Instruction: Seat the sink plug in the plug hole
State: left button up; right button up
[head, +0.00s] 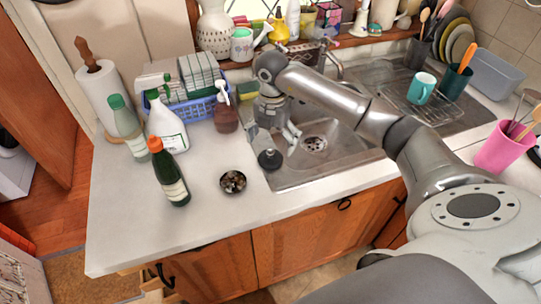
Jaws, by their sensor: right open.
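The plug hole (314,144) is a round drain with dark openings in the basin floor, to the right of the plug, and looks uncovered. My left gripper is not in view.
A soap bottle (225,112), a blue basket (193,105), a spray bottle (166,127) and a dark green bottle (169,175) stand left of the sink. A teal mug (421,88) is on the drainer. The front counter is clear.

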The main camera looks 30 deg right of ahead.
aim_at(271, 151)
jog(key=shift+w+f, duration=0.1)
jog(key=shift+f, duration=0.25)
notch_tip(271, 151, down, 4)
jog(key=shift+w+a+f+p, duration=0.1)
jog(key=shift+f+p, duration=0.1)
jog(key=shift+p, duration=1.05)
jog(key=shift+f, duration=0.25)
jog(key=shift+w+f, duration=0.1)
jog(key=shift+c, duration=0.5)
jog(key=c, duration=1)
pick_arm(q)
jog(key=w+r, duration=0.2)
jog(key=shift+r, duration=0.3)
pick_arm(e)
jog(key=shift+c, duration=0.2)
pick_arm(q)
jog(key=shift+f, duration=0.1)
